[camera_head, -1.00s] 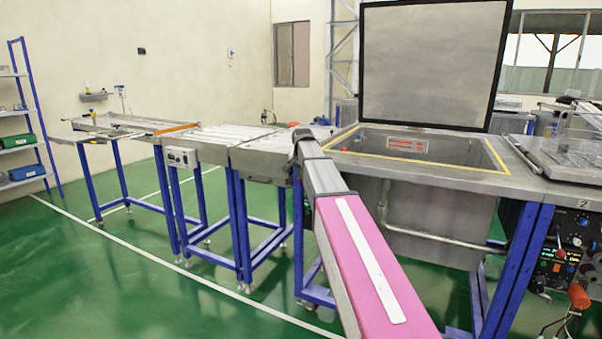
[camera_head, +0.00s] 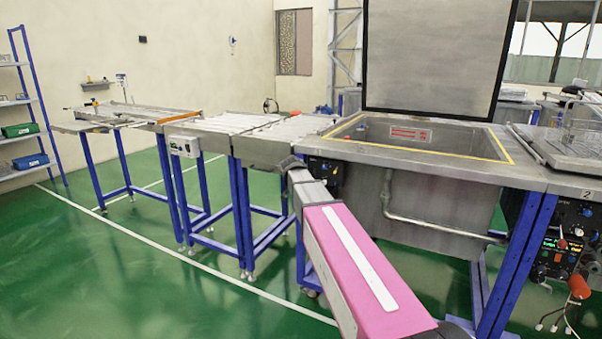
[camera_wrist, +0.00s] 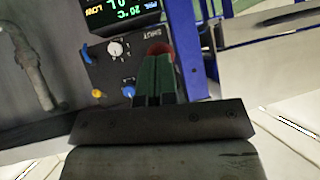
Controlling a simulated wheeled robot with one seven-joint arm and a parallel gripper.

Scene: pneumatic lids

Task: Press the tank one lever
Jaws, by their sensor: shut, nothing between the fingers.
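Tank one (camera_head: 440,200) is a steel basin with a yellow-edged rim, and its lid (camera_head: 435,55) stands raised. Its control panel (camera_head: 322,170) is partly hidden behind my pink arm in the head view. In the wrist view the panel (camera_wrist: 116,72) shows a lit display, a white dial and the word SHUT. The red knob of the lever (camera_wrist: 159,47) shows just beyond the fingertips of my gripper (camera_wrist: 155,62). The fingers are together and empty and overlap the knob's lower side; I cannot tell whether they touch it. The head view does not show the fingers.
A second panel with a red-knobbed lever (camera_head: 562,243) hangs under the bench marked 2 at right. Roller tables (camera_head: 250,130) on blue legs run left from the tank. Blue frame posts (camera_wrist: 188,50) stand close beside the fingers. Green floor is open in front.

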